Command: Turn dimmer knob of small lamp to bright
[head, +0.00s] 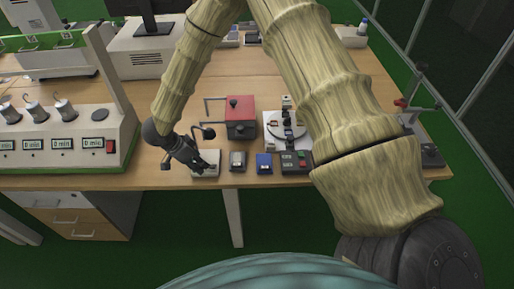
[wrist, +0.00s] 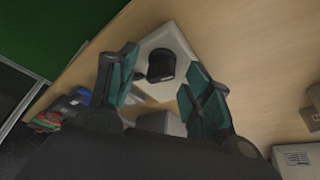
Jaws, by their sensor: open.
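The small lamp (head: 205,158) stands near the front edge of the bench in the head view, with a pale square base and a dark lamp head (head: 208,132) on a thin neck. My gripper (head: 200,168) is at the lamp's base and partly covers it. In the wrist view the pale base (wrist: 158,39) carries a black round part (wrist: 161,66); I cannot tell whether this is the knob or the lamp head. My open gripper (wrist: 162,62) has its two green-padded fingers on either side of this black part. Contact cannot be told.
A grey box (head: 237,161), a blue box (head: 264,164) and a dark switch box (head: 296,162) stand in a row to the lamp's right. A red device (head: 241,117) is behind them. A large test machine (head: 65,138) stands at left. Bare bench lies between it and the lamp.

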